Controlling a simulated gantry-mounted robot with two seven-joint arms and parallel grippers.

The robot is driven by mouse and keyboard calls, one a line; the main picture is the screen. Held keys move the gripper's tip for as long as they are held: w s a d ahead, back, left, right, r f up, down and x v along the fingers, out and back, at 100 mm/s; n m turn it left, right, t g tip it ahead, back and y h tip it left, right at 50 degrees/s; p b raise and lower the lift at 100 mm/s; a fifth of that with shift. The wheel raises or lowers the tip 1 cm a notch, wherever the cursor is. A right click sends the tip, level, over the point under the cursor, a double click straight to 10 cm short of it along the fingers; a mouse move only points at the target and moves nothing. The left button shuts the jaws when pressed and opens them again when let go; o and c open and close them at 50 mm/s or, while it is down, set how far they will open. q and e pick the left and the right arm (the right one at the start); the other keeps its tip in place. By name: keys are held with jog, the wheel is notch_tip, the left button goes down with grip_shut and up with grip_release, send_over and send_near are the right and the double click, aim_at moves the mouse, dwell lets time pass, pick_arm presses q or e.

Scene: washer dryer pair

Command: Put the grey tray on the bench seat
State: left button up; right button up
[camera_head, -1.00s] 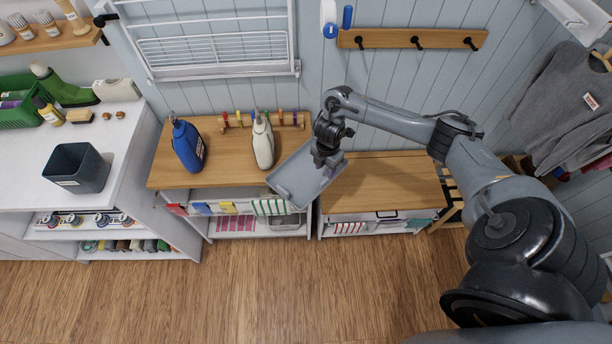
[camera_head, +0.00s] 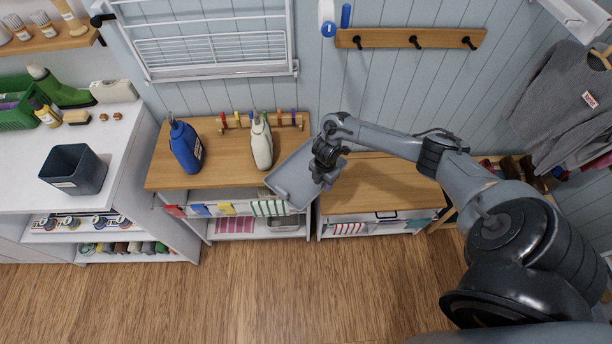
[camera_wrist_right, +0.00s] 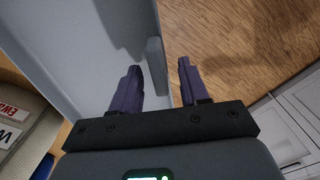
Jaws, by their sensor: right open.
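The grey tray (camera_head: 290,178) lies askew over the right end of the wooden counter top, and part of it juts out past the front and right edges. My right gripper (camera_head: 327,184) is at the tray's right side. In the right wrist view the gripper (camera_wrist_right: 158,82) is open, with its purple fingers on either side of the tray's side wall (camera_wrist_right: 158,62). I cannot tell whether the fingers touch it. The bench seat (camera_head: 385,185) is the wooden top to the right, bare where it shows; my arm hides part of it. My left gripper is not in view.
A blue bottle (camera_head: 186,146) and a white bottle (camera_head: 262,145) stand on the counter, left of the tray. A rack with coloured pegs (camera_head: 285,121) is behind them. A hook rail (camera_head: 415,39) is on the wall above the bench.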

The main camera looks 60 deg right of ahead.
grip_shut()
jog(key=shift+r, duration=0.1)
dwell(0.3)
jog(key=shift+r, duration=0.1)
